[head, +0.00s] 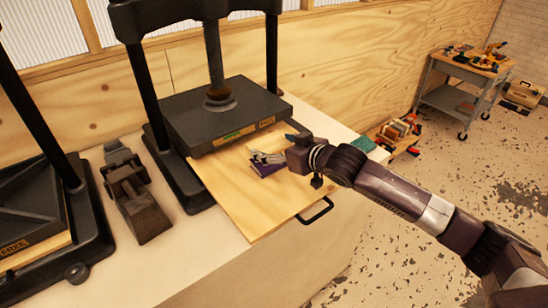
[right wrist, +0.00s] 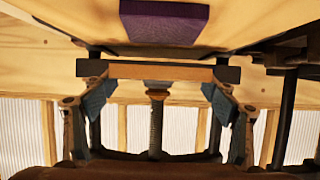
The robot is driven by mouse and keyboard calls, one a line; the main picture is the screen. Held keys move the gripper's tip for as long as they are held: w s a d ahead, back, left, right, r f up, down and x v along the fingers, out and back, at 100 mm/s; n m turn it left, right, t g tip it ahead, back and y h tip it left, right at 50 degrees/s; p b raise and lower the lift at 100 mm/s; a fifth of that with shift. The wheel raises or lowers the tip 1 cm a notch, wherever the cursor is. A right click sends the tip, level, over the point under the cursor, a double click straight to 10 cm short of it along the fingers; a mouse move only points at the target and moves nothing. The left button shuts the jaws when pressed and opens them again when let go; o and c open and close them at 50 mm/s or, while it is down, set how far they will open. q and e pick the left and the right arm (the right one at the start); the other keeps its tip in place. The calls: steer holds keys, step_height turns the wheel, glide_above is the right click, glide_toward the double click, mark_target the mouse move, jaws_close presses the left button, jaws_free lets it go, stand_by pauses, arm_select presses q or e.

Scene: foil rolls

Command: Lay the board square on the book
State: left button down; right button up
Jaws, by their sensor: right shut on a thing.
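The purple book (head: 266,170) lies on the pale plywood sheet sticking out from under the black press plate. It also shows at the top of the right wrist view (right wrist: 165,22), where the scene appears upside down. My right gripper (head: 258,155) is over the book's far side, close in front of the press plate. In the right wrist view, the gripper (right wrist: 158,72) is shut on the board (right wrist: 160,73), a thin brown wooden piece seen edge-on between the fingertips. The board appears apart from the book. In the head view the board is hard to make out. My left gripper is out of view.
The press plate (head: 225,112) with its screw stands just behind the gripper. The plywood sheet (head: 245,215) has a black handle (head: 316,211) at its front right. A dark metal tool (head: 135,200) and a second press (head: 30,215) stand to the left.

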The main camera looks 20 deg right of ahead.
mark_target(274, 166)
steer(key=shift+f, duration=0.3)
step_height(274, 166, down, 4)
steer(key=shift+r, duration=0.25)
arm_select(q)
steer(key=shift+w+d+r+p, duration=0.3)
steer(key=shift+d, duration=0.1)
arm_select(e)
steer(key=shift+f, duration=0.4)
steer(key=shift+a+f, duration=0.1)
steer(key=o, duration=1.1)
steer(key=shift+f, duration=0.1)
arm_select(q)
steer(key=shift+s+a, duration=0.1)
arm_select(e)
steer(key=shift+o, duration=0.2)
